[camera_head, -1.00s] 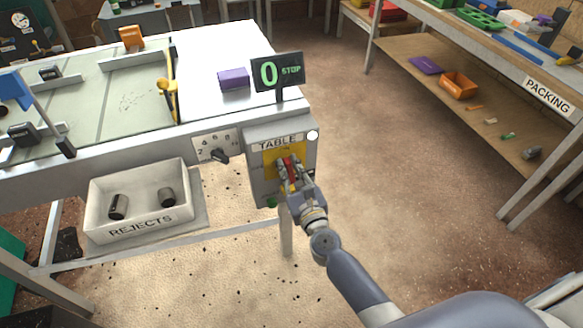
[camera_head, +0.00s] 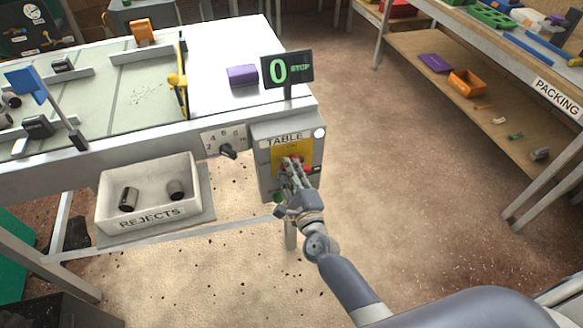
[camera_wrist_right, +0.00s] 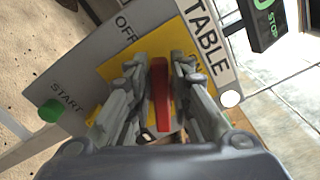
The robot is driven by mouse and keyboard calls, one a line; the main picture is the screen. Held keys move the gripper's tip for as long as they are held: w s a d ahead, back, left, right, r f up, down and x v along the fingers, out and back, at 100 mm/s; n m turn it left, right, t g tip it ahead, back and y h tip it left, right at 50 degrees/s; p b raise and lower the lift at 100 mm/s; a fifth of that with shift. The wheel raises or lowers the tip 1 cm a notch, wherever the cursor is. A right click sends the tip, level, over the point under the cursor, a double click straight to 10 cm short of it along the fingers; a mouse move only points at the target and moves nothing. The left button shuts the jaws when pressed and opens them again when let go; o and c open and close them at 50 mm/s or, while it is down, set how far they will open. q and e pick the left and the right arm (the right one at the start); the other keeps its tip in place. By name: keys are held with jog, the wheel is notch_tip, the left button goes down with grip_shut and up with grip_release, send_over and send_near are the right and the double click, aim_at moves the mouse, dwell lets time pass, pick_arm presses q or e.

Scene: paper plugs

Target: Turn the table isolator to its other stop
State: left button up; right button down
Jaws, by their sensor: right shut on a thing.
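The table isolator is a red handle (camera_wrist_right: 160,95) on a yellow plate (camera_head: 285,153) on the grey TABLE box (camera_head: 262,185). My right gripper (camera_head: 293,166) is shut on the handle, with a finger on each side of it in the right wrist view. There the handle's upper end points between the OFF label (camera_wrist_right: 125,28) and the partly covered ON label (camera_wrist_right: 194,65). In the head view the fingers hide much of the handle. My left gripper is not in view.
A display (camera_head: 287,69) above the box reads 0 STOP. The green START button (camera_wrist_right: 50,110) is beside the plate. A black dial (camera_head: 228,150) and a REJECTS bin (camera_head: 150,216) with dark plugs are to the left. Floor right of the box is clear.

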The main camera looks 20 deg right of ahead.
jog(key=n, duration=0.2)
jog(key=f+n, duration=0.1)
jog(key=n, duration=0.2)
jog(key=shift+a+f+p, duration=0.1)
jog(key=shift+a+p, duration=0.05)
jog(key=shift+p, duration=0.2)
jog(key=shift+n, duration=0.3)
jog(key=c, duration=1.6)
grip_release()
jog(key=shift+o, duration=0.2)
jog(key=shift+s, duration=0.1)
jog(key=s, duration=1.2)
jog(key=shift+d, duration=0.2)
jog(key=shift+w, duration=0.1)
